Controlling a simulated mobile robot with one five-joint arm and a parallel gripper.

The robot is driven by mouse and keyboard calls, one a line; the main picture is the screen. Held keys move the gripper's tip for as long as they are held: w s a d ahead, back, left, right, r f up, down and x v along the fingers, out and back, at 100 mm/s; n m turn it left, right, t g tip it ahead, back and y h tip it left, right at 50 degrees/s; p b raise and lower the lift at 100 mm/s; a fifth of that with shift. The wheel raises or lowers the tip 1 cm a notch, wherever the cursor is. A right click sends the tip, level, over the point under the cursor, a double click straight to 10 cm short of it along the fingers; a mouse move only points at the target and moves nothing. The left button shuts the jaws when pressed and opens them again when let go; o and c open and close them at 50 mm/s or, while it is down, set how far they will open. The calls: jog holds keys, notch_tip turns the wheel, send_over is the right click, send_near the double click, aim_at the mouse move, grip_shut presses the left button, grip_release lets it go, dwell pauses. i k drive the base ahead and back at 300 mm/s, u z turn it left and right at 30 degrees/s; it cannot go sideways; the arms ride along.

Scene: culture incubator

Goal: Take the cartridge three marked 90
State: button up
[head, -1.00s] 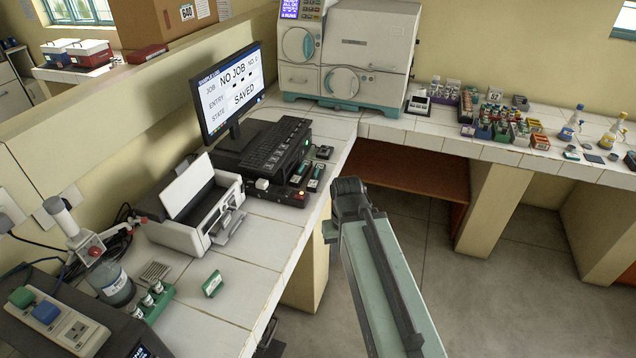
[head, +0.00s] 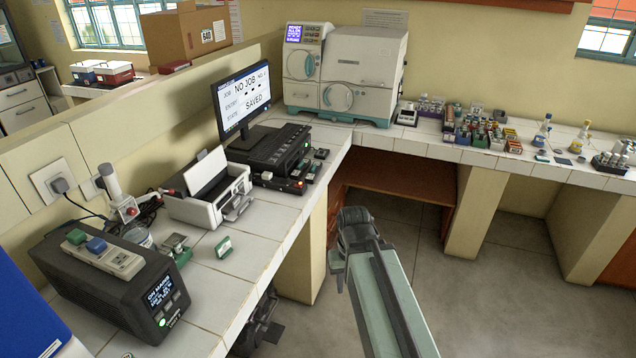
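I cannot make out any cartridge marked 90; labels are too small to read. Small cartridge-like blocks (head: 312,168) with green and dark parts sit beside the black keyboard unit (head: 270,148) on the left counter. Many small coloured blocks (head: 480,130) stand in groups on the back counter. A small green-framed card (head: 223,247) stands on the left counter near the printer. My arm reaches up from the bottom, and its dark end (head: 356,228) is over the floor, apart from the counters. Its fingers cannot be made out, and nothing held shows.
A white printer (head: 208,190) and a black power box (head: 115,280) crowd the left counter. A large white machine (head: 345,75) fills the back corner. The floor (head: 480,270) on the right is clear.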

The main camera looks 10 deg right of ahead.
aim_at(296, 174)
jog(key=u, duration=0.15)
jog(key=i, duration=0.95)
jog(key=z, duration=0.05)
